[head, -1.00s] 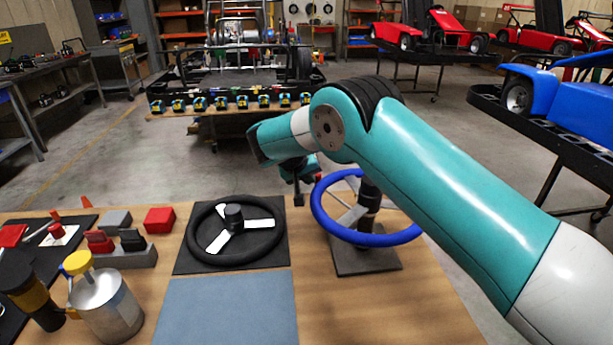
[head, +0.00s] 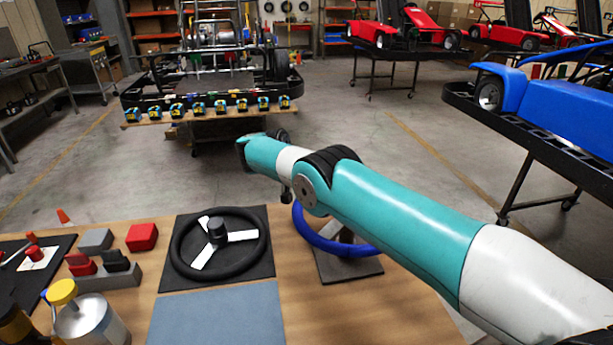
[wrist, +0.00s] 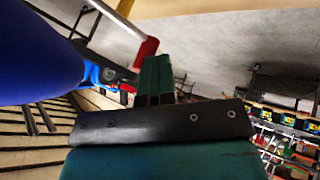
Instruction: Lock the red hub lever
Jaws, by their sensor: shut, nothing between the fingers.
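The blue steering wheel (head: 325,243) stands on a dark base plate at the table's right side, partly hidden by my arm. A blue curved surface (wrist: 35,60), which looks like its rim, fills the left of the wrist view. A red piece (wrist: 146,52) at the end of a silver bar shows beside my fingertips; it may be the red hub lever, but I cannot tell. My gripper (wrist: 155,72) is shut and empty, close to the red piece; I cannot tell whether they touch. In the head view my fingers are not clear and no hub lever is distinguishable.
A black steering wheel (head: 219,246) lies on a dark mat left of the blue one. A blue-grey mat (head: 216,315) is in front. Open floor lies beyond the table.

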